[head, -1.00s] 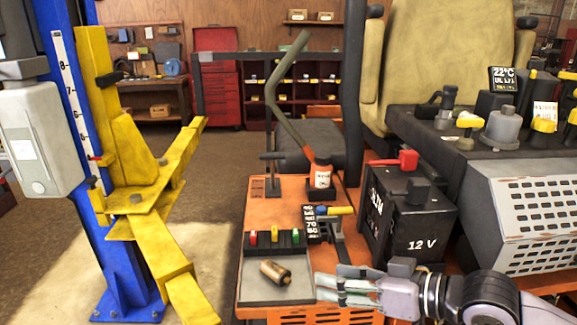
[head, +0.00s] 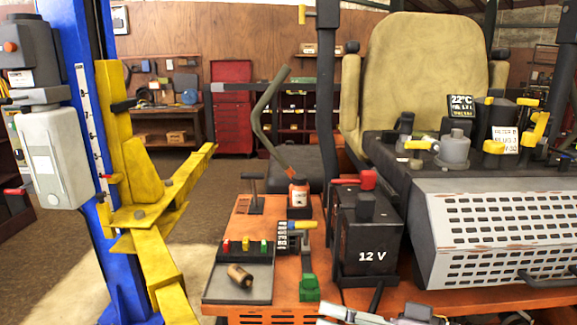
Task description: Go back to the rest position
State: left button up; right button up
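My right gripper (head: 345,313) shows only in part at the bottom edge of the head view, in front of the orange deck (head: 385,297). Most of it and its arm are cut off by the frame, so its opening cannot be judged. I see nothing held in the part that shows. My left gripper is not in view.
A tray (head: 222,290) with a brass-coloured cylinder (head: 240,275) lies on the deck's left, near a green-footed lever (head: 309,288). A black 12 V battery (head: 365,240) stands to the right. A yellow lift arm (head: 160,265) and blue post stand left. Open floor lies between.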

notch_tip(320, 180, up, 8)
jog(key=s+a+f+m+t+y, duration=0.15)
jog(key=m+t+y, duration=0.25)
jog(key=m, duration=0.9)
jog(key=w+d+r+m+t+h, duration=0.25)
jog(key=d+m+t+h, duration=0.45)
jog(key=m, duration=1)
jog(key=d+f+m+g+h, duration=0.2)
jog(key=d+f+m+h, duration=0.45)
jog(key=m, duration=0.75)
jog(key=d+f+m+g+h, duration=0.1)
jog(key=d+f+m+h, duration=0.45)
jog(key=f+m, duration=0.7)
jog(key=s+a+f+m+g+y, duration=0.1)
jog(key=s+a+f+m+g, duration=0.2)
jog(key=s+f+m+g, duration=0.55)
jog(key=s+a+f+m+g+y, duration=0.1)
jog(key=s+a+f+m+g, duration=0.3)
jog(key=s+f+m, duration=0.65)
jog(key=s+d+f+n+g, duration=0.1)
jog(key=s+f+n+g, duration=0.15)
jog(key=f, duration=2.65)
jog(key=s+d+f, duration=0.3)
jog(key=s+f, duration=1.1)
jog(key=s, duration=0.2)
jog(key=shift+s+m+h, duration=0.3)
jog(key=shift+s, duration=0.05)
